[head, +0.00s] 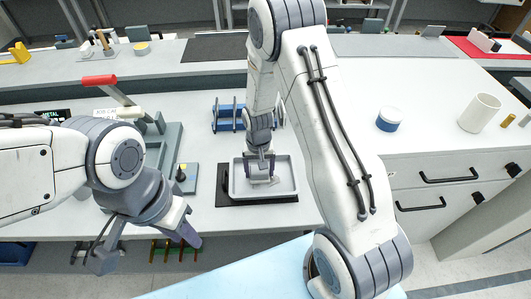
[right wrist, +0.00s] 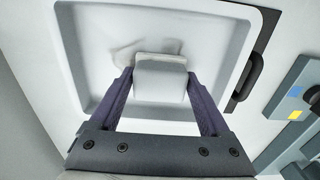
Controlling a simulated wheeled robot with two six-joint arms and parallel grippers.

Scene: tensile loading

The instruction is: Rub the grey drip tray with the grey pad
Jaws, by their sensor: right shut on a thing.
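The grey drip tray (head: 285,174) lies on a black mat on the bench in the middle of the head view. It also fills much of the right wrist view (right wrist: 205,35), with faint greyish smears on its floor behind the pad. My right gripper (head: 261,172) reaches down into the tray and is shut on the grey pad (right wrist: 160,78), which sits between its two purple fingers. The pad is over the tray floor; I cannot tell for sure whether it touches. My left gripper (head: 148,246) is open and empty in front of the bench's edge, at lower left.
The black mat (head: 223,188) shows around the tray. A blue rack (head: 225,117) stands behind it. A blue-and-white round container (head: 389,119) and a white cup (head: 480,113) stand at right.

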